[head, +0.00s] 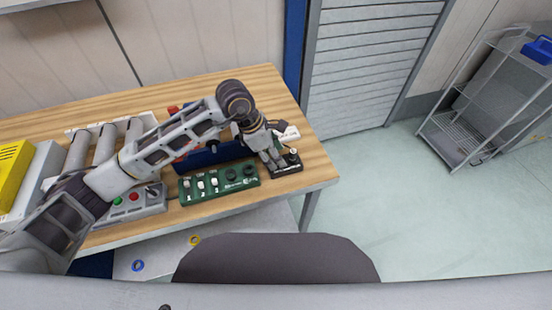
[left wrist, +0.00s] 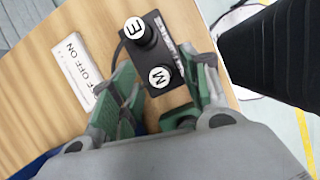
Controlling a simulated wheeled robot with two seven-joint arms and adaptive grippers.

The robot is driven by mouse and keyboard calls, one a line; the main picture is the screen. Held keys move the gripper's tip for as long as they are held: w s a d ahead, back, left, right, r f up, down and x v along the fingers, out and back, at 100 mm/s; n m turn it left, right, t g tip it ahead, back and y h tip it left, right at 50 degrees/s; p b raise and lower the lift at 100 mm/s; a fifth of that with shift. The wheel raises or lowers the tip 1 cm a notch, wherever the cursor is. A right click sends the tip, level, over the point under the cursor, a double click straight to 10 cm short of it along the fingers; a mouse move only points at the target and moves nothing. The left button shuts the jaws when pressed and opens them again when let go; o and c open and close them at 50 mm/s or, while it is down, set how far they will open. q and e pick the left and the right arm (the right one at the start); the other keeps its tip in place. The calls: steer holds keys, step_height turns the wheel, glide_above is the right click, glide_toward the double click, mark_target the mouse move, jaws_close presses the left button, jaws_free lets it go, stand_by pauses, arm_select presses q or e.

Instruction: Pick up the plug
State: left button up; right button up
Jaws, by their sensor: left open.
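A small black block (head: 287,168) stands at the right end of the wooden table. In the left wrist view the black block (left wrist: 165,47) carries two round, white-topped pieces, one marked E (left wrist: 134,28) and one marked M (left wrist: 158,77). These look like the plugs; which one is meant cannot be told. My left gripper (head: 272,162) is over the block, pointing down. In the left wrist view its green-padded fingers (left wrist: 165,75) are spread, one on each side of the M piece, with nothing visibly held. My right gripper is in neither view.
A green board (head: 218,183) with numbered white pieces and dark round ones lies left of the block. Grey rollers (head: 103,145) and a button box (head: 135,203) are further left. The table's right edge is close.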

arm_select(q)
steer(key=shift+c, duration=0.5)
steer(key=c, duration=0.9)
steer(key=shift+r, duration=0.1)
step_height(320, 180, up, 10)
steer(key=shift+b, duration=0.45)
